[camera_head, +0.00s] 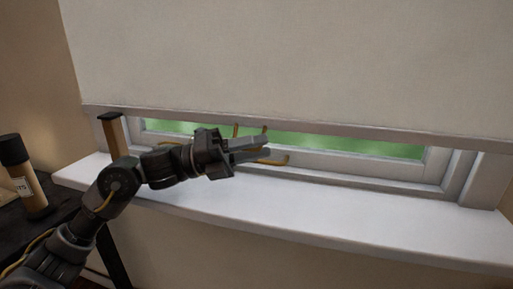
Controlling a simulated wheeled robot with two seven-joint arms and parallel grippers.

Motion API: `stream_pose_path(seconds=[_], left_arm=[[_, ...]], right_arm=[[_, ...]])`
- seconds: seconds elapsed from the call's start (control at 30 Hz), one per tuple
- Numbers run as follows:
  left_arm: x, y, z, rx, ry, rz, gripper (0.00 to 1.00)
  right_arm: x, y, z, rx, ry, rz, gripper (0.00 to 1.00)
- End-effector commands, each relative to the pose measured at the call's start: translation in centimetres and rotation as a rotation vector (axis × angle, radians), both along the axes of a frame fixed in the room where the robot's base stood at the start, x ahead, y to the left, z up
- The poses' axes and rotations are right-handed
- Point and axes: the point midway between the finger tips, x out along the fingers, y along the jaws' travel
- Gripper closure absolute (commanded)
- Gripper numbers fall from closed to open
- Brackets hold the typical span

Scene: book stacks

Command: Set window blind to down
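The window blind (300,62) is a pale fabric sheet that covers most of the window. Its bottom bar (345,128) hangs a little above the sill, and a strip of glass with green behind it (375,148) shows below the bar. My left gripper (267,148) is in front of the window, just under the bar at the middle. Its two fingers are apart with a gap between them, and nothing is seen held. I cannot tell whether the upper finger touches the bar. My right gripper is not in view.
The white window sill (330,217) runs below the window and is clear on the right. A dark-capped bottle (25,178) stands on a dark surface at the left. An upright wooden piece with a dark top (114,135) stands near the sill's left end.

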Motion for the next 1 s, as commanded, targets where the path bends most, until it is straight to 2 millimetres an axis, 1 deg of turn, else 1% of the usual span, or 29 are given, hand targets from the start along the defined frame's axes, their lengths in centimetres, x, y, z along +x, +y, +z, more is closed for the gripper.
stream_pose_path(seconds=[0.17,0.4,0.53,0.7,1.0], left_arm=[[-0.1,2.5,-0.5,0.001,0.001,0.003,0.70],[-0.6,7.1,-1.5,0.001,0.001,0.002,0.70],[-0.7,8.9,-2.0,0.000,0.003,0.002,0.70],[-0.9,10.1,-2.2,0.000,0.002,0.001,0.70],[-0.9,10.3,-2.2,0.000,0.002,0.000,0.70]], right_arm=[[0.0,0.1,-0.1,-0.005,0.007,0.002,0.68],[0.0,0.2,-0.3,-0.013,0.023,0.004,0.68],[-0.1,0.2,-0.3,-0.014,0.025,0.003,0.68],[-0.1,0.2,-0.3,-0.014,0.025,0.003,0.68],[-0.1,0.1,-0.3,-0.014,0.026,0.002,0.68]])
